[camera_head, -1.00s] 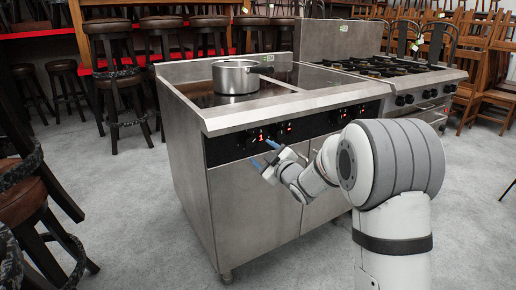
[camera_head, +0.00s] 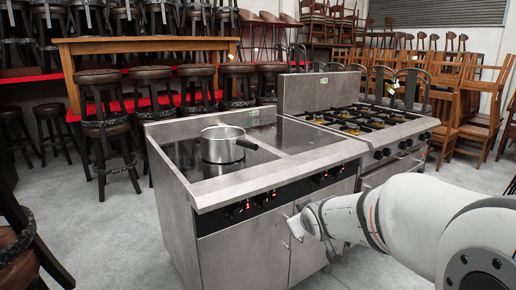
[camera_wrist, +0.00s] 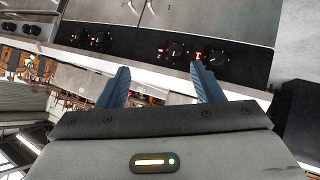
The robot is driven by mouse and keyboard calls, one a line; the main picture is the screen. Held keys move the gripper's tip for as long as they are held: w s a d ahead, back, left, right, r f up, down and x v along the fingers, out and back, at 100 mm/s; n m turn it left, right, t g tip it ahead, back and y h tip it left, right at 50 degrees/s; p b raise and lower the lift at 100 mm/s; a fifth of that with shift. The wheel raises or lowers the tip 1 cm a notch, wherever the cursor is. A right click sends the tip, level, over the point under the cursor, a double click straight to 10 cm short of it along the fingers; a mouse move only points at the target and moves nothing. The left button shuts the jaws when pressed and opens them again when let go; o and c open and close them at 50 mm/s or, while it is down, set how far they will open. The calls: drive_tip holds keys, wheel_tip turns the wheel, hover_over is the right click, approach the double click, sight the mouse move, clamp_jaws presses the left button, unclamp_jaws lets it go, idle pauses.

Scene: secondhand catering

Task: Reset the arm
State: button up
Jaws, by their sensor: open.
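My gripper shows in the wrist view (camera_wrist: 158,85) with two blue fingers spread apart and nothing between them. It faces the front of the steel cooker (camera_wrist: 140,48), near the black control panel with its knobs and red displays. In the head view my white arm reaches in from the right, and its end is beside the cooker front (camera_head: 240,252), below the panel; the fingers are hard to make out there. A steel pot (camera_head: 222,145) with a dark handle stands upright on the black hob, apart from my gripper.
A gas range (camera_head: 362,120) adjoins the cooker on the right. Dark stools (camera_head: 105,125) and a wooden table (camera_head: 150,46) stand behind. Wooden chairs (camera_head: 470,105) are stacked at the right.

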drive_tip(key=s+d+r+m+g+p, duration=0.1)
drive_tip(key=s+r+m+g+p, duration=0.2)
drive_tip(key=s, duration=1)
drive_tip(key=s+d+r+m+g+p, duration=0.2)
drive_tip(key=s+r+g+p, duration=0.3)
drive_tip(key=s, duration=0.8)
drive_tip(key=r+p, duration=0.1)
drive_tip(key=p, duration=0.2)
drive_tip(key=shift+s+r+m+h+p, duration=0.15)
drive_tip(key=shift+s+m+h+p, duration=0.15)
drive_tip(key=shift+s+m, duration=0.1)
